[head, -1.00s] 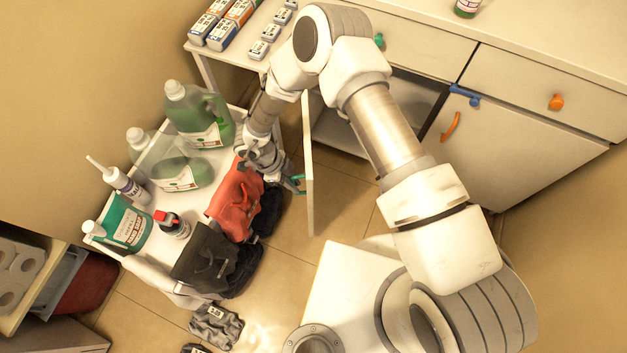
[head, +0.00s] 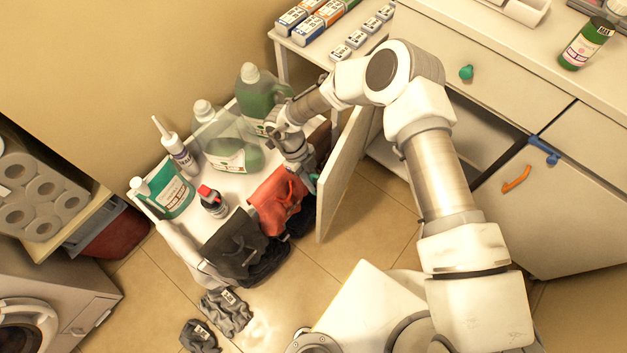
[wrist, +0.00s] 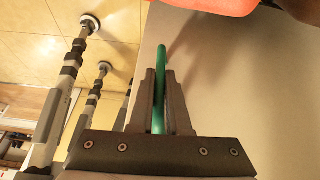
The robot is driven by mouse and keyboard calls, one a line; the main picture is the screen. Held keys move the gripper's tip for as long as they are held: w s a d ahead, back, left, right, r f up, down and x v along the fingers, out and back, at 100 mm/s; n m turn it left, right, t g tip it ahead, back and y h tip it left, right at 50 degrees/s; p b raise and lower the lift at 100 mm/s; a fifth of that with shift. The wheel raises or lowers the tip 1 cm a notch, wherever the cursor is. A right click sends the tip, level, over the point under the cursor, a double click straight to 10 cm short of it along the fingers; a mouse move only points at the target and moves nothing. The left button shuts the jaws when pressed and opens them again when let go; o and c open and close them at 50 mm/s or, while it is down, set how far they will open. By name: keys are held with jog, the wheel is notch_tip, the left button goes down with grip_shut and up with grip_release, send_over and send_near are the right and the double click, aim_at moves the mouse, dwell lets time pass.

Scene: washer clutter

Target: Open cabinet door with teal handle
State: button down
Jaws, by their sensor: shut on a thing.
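The cabinet door (head: 344,175) stands swung well out from the cabinet, with the dark cabinet interior (head: 470,135) showing behind it. Its teal handle (head: 314,180) is on the door's outer face, towards the cart. In the wrist view the teal handle (wrist: 160,65) runs up between the two fingers. My gripper (wrist: 160,105) is shut on it, and the pale door face (wrist: 240,80) fills the right side of that view. In the head view my gripper (head: 308,172) is small and partly hidden beside the door.
A white cart (head: 165,222) with bottles (head: 263,92) stands left of the door, close to my gripper. Red cloth (head: 277,203) and black cloth (head: 236,245) hang on its side. Grey cloths (head: 226,312) lie on the floor. Tiled floor is clear below the door.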

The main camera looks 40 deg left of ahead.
jog(key=c, duration=0.9)
grip_release()
jog(key=p+v, duration=0.3)
jog(key=v, duration=1.4)
jog(key=shift+r, duration=0.25)
